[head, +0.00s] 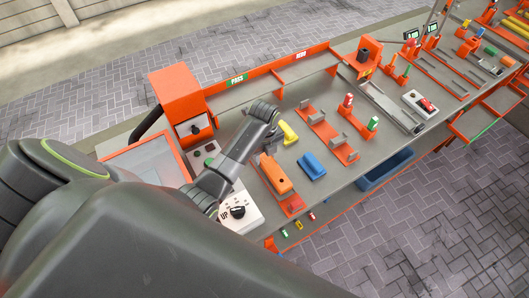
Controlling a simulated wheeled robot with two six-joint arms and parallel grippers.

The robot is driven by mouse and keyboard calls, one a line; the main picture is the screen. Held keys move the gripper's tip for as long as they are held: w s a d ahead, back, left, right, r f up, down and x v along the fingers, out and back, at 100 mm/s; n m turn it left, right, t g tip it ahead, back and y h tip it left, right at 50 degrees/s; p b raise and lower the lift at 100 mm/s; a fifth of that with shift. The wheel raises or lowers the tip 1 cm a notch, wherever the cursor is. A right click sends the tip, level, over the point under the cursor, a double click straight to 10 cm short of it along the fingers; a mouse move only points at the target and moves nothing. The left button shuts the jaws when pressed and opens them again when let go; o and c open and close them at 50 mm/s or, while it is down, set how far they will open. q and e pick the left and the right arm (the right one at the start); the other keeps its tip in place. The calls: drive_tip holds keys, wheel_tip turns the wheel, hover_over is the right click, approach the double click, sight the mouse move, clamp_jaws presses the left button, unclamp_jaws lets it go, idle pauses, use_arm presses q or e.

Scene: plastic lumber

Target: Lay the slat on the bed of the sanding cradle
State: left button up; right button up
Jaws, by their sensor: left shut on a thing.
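My left gripper (269,145) is over the near part of the bench, seen from above and behind. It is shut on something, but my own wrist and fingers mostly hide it. I cannot clearly make out a slat there. An orange-red cradle with grey upright blocks (329,133), likely the sanding cradle, lies to the right of the gripper. Its bed looks bare between the blocks. My right gripper is not in view.
A yellow piece (289,133), a blue block (312,166) and an orange block (273,174) lie around the gripper. Red and green-topped bottles (372,124) stand beyond the cradle. A long grey channel (390,107) lies farther right. A control box with a black knob (238,212) sits near the front edge.

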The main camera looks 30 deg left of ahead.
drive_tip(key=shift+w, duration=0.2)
use_arm(q)
drive_tip(key=shift+f+b, duration=0.35)
drive_tip(key=shift+f, duration=0.35)
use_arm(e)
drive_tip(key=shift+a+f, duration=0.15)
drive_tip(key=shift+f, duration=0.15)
use_arm(q)
drive_tip(key=o, duration=1.3)
drive_tip(key=shift+r, duration=0.1)
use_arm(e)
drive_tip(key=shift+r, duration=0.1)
